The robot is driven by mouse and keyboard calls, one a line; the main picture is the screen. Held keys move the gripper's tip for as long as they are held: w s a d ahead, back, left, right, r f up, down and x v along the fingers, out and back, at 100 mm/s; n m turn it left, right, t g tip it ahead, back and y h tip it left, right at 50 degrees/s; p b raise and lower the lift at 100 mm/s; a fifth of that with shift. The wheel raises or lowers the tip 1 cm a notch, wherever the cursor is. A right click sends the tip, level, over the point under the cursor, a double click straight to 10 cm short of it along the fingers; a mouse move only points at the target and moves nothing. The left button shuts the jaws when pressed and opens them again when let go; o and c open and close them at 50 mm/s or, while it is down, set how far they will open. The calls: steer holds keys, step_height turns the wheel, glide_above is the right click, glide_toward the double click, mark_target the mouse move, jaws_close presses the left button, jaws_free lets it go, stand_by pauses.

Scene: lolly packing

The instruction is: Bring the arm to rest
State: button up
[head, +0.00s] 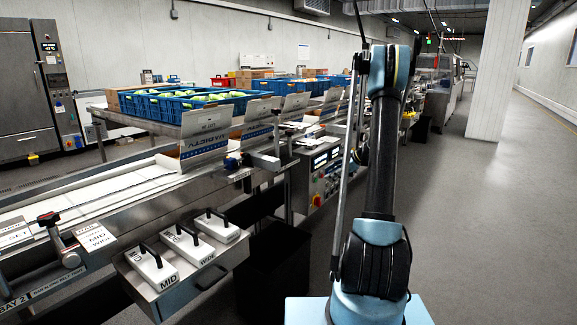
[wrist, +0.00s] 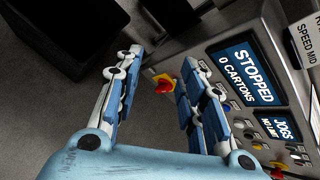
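My arm (head: 383,165) rises at the right of the head view, with its upper part folded at the top. In the wrist view my gripper (wrist: 160,60) is open, its two blue-and-white fingers apart with nothing held between them. Beyond the gap a red stop button (wrist: 165,84) on a yellow base shows on the grey control panel. The panel's screen (wrist: 244,74) reads STOPPED, 0 CARTONS. The gripper itself is not clear in the head view. I cannot tell how far the fingertips are from the panel.
The control panel (head: 321,172) stands at the conveyor line, left of my arm. A steel tray holds white handled blocks marked MID (head: 152,268) and WIDE (head: 184,242), with another behind. Blue crates (head: 262,106) line the back. A dark bin (head: 272,268) stands below. The right floor is clear.

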steer(key=s+a+r+n+g+h, duration=0.1)
steer(key=s+a+r+n, duration=0.2)
steer(key=s, duration=0.7)
steer(key=s+a+r+n+h, duration=0.1)
steer(key=s+r+n+h, duration=0.15)
steer(key=s+r, duration=0.45)
steer(key=s+a+r+n+g+h, duration=0.15)
steer(key=s+n, duration=0.25)
steer(key=s, duration=0.8)
steer(key=s+d+f+n+h, duration=0.1)
steer(key=s+f+n, duration=0.1)
steer(key=s, duration=0.7)
steer(key=s+d+f+n+h, duration=0.1)
steer(key=s+f+n, duration=0.2)
steer(key=s, duration=0.6)
steer(key=s+d+f+n+h, duration=0.1)
steer(key=s+f+n, duration=0.2)
steer(key=s, duration=0.6)
steer(key=shift+n, duration=0.45)
steer(key=shift+d+g, duration=0.1)
steer(key=shift+g, duration=0.15)
